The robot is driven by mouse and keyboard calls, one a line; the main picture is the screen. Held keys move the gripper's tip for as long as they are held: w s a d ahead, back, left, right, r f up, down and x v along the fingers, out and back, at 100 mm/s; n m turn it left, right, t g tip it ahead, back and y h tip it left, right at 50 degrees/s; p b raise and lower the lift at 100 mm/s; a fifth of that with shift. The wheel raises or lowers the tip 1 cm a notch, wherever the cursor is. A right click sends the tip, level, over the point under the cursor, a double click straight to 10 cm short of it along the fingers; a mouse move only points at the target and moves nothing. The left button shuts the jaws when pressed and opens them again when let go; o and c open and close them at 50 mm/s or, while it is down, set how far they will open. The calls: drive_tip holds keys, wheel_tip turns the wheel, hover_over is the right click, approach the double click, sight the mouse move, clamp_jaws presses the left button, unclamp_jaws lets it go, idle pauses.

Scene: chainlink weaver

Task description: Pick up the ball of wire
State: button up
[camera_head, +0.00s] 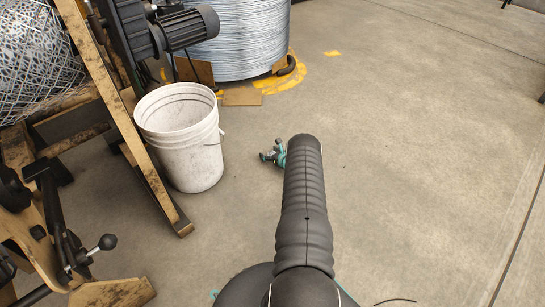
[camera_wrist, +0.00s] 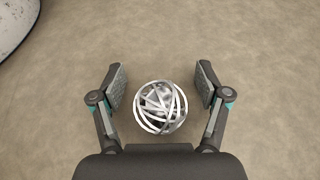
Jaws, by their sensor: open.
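The ball of wire (camera_wrist: 160,107) is a round tangle of silvery strands. In the wrist view it lies on the concrete floor, between the two fingers of my gripper (camera_wrist: 160,90) as seen from above. My gripper is open, with a gap visible on each side of the ball; I cannot tell how far above it the fingers are. In the head view my gripper (camera_head: 272,154) shows only in part, past the end of my black arm, to the right of a white bucket. The ball is hidden there.
The white bucket (camera_head: 190,150) stands on the floor left of my gripper, and its edge shows in the wrist view (camera_wrist: 12,22). A large wire coil (camera_head: 245,40) stands behind. The floor at right is clear.

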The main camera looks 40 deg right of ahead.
drive_tip(key=c, duration=1.2)
drive_tip(key=shift+r, duration=0.1)
